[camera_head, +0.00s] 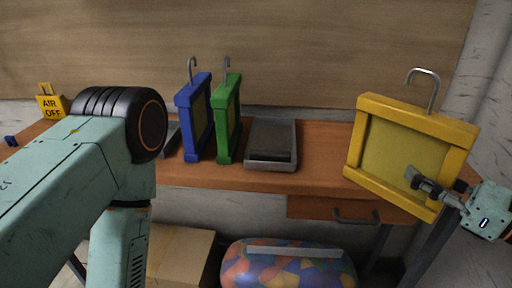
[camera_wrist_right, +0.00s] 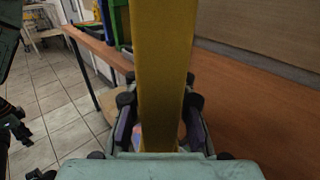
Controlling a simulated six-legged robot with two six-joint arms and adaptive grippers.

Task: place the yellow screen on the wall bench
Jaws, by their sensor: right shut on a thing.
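The yellow screen (camera_head: 401,152) is a thick square frame with a metal hook on top, at the right in the head view. My right gripper (camera_head: 420,184) is shut on it near its lower right part and holds it up, slightly tilted, in front of the bench's right end. In the right wrist view the yellow screen (camera_wrist_right: 164,75) stands edge-on between the two fingers (camera_wrist_right: 160,125). The wall bench (camera_head: 322,160) is a brown wooden top along the wall. My left arm crosses the left of the head view; its gripper is out of the frame.
A blue screen (camera_head: 196,118) and a green screen (camera_head: 229,118) stand upright on the bench. A grey tray (camera_head: 271,145) is right of them. A yellow AIR OFF sign (camera_head: 51,105) is far left. Bench right of the tray looks bare.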

